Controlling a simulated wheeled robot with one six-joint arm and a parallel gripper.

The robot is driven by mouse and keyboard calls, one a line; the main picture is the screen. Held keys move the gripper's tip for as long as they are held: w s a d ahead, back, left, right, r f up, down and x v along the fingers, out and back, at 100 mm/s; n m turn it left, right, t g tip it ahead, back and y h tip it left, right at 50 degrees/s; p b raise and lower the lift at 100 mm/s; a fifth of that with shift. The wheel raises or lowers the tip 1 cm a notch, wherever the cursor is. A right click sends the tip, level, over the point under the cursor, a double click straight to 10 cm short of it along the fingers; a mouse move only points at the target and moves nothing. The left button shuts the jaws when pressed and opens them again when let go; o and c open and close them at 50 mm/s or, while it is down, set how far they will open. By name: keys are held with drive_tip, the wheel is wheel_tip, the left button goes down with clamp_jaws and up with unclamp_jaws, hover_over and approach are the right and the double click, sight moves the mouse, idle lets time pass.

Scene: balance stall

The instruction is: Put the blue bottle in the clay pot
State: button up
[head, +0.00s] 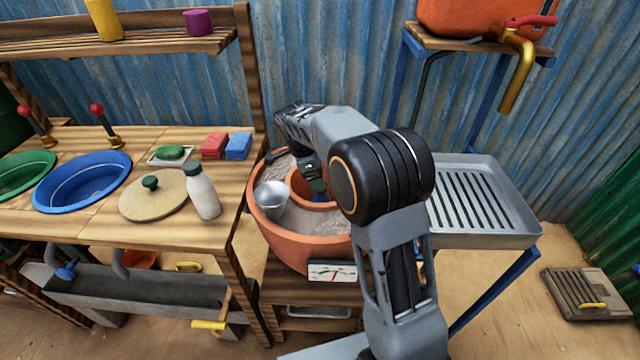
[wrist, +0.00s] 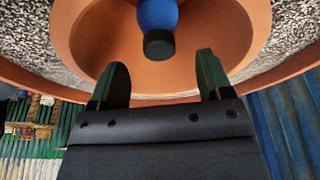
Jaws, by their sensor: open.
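The clay pot is a large terracotta pot (head: 285,250) on a low wooden stand, filled with grey sand around a smaller inner terracotta pot (head: 300,186). The blue bottle (wrist: 157,14), with a dark cap (wrist: 159,44), is inside the inner pot in the wrist view; its far end is cut off by the frame. In the head view only a bit of blue (head: 319,187) shows below my gripper (head: 311,174). In the wrist view my gripper (wrist: 162,72) is open, its two green-tipped fingers apart with nothing between them, and the bottle lies beyond the fingertips.
A metal bowl (head: 272,200) sits on the sand at the pot's left. The wooden counter (head: 110,215) at left holds a white bottle (head: 203,194), a round lid (head: 153,198), red and blue blocks and basins. A metal draining tray (head: 512,226) stands right of my arm.

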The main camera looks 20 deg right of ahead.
drive_tip(key=v, duration=0.6)
drive_tip(key=s+d+r+n+t+y, duration=0.1)
drive_tip(key=s+d+r+n+y, duration=0.1)
drive_tip(key=s+n, duration=0.8)
drive_tip(key=s+f+n+t, duration=0.1)
drive_tip(key=s+f+n, duration=0.1)
drive_tip(key=s+n, duration=0.2)
drive_tip(key=s+d+f+n+t+y, duration=0.1)
drive_tip(key=s+f+n, duration=0.1)
drive_tip(key=s+n, duration=0.3)
drive_tip(key=s+p, duration=0.1)
drive_tip(key=s, duration=0.3)
drive_tip(key=shift+d+f, duration=0.3)
drive_tip(key=shift+f, duration=0.1)
drive_tip(key=shift+s, duration=0.1)
wheel_tip(320, 180, up, 17)
drive_tip(key=t+p, duration=0.1)
drive_tip(key=p, duration=1.5)
drive_tip(key=shift+s+a+r+n, duration=0.15)
drive_tip(key=shift+s+a+n, duration=0.05)
drive_tip(key=shift+a+n, duration=0.1)
